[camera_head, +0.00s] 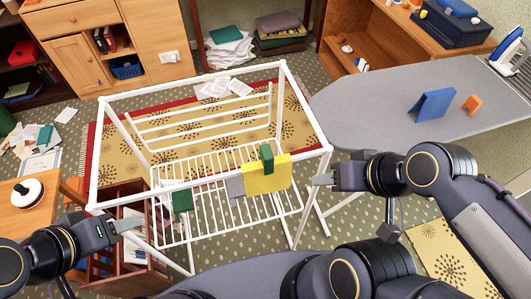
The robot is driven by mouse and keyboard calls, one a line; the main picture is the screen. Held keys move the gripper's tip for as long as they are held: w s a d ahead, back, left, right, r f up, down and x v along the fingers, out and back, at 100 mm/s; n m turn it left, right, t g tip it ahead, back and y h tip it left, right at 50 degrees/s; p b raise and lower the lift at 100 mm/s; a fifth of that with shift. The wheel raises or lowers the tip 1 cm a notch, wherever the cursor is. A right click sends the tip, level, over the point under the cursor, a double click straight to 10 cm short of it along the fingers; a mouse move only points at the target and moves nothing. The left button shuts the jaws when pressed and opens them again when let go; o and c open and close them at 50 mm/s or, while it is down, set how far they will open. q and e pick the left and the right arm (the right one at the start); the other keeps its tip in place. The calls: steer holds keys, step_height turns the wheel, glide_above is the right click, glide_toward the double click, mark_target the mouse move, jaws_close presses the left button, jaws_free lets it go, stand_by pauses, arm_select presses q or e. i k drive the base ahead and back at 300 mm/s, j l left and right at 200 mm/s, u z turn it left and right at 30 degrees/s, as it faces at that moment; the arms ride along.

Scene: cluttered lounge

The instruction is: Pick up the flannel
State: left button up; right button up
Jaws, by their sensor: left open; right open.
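Several cloths hang on the white drying rack (210,85). A yellow cloth (268,178) hangs near its right front, with a small green cloth (266,158) overlapping it and a small grey cloth (236,187) at its left. Another dark green cloth (181,202) hangs further left. I cannot tell which cloth is the flannel. My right gripper (322,180) is open and empty, right of the yellow cloth and apart from it, close to the rack's right front corner. My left gripper (132,224) is open and empty at the rack's left front, left of the dark green cloth.
An ironing board (370,105) at the right bears a blue folded item (435,104), an orange item (471,103) and an iron (507,50). A wooden crate (112,200) stands by my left gripper. Papers litter the floor.

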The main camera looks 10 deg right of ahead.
mark_target(433, 105)
steer(key=k+l+z, duration=0.15)
steer(key=z, duration=0.35)
steer(key=l+z, duration=0.45)
steer(key=k+l+z, duration=0.1)
steer(key=z, duration=0.4)
steer(key=l+u, duration=0.1)
steer(key=u, duration=1.85)
steer(key=z, duration=1.95)
steer(key=i+l+z, duration=0.1)
steer(key=i+z, duration=0.35)
steer(key=i, duration=0.15)
